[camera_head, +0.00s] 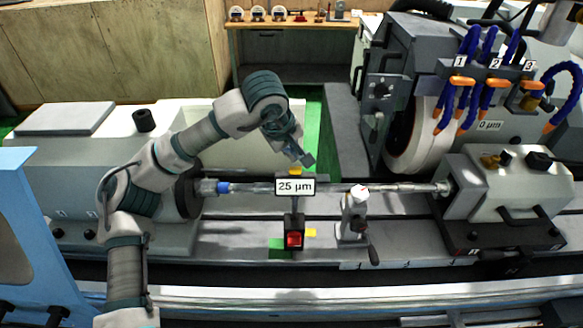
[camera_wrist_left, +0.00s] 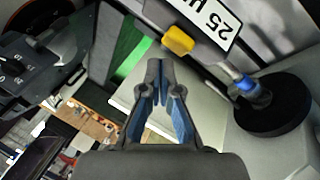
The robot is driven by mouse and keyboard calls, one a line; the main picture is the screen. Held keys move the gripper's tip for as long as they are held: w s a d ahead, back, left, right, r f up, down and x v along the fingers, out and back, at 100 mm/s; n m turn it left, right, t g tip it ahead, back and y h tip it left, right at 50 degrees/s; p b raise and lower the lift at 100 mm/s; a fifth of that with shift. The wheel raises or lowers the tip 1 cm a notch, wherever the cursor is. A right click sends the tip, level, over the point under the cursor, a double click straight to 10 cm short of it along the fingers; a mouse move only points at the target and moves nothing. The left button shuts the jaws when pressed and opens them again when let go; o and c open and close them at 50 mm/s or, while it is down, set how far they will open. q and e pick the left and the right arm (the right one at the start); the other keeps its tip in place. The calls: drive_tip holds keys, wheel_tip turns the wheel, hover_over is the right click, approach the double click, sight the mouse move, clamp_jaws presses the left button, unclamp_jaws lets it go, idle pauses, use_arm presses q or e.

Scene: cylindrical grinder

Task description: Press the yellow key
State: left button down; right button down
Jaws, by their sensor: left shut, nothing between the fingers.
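The yellow key (camera_head: 296,172) shows as a small block at the top edge of the "25 µm" sign (camera_head: 295,187). In the left wrist view the yellow key (camera_wrist_left: 177,40) sits beside the sign (camera_wrist_left: 215,22), just beyond the fingertips. My left gripper (camera_head: 308,160) is shut and empty, above and slightly right of the key. In the left wrist view the gripper (camera_wrist_left: 158,66) points close to the key with a small visible gap; contact cannot be confirmed. My right gripper is in neither view.
Below the sign is a red button (camera_head: 294,239) with a yellow piece (camera_head: 311,233) and a green piece (camera_head: 277,246) beside it. A shaft (camera_head: 400,188) runs across behind the sign. The grinding wheel (camera_head: 412,135) stands at right, near blue hoses (camera_head: 463,100).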

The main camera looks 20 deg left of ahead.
use_arm(q)
drive_tip(key=shift+d+r, duration=0.1)
drive_tip(key=shift+d, duration=0.7)
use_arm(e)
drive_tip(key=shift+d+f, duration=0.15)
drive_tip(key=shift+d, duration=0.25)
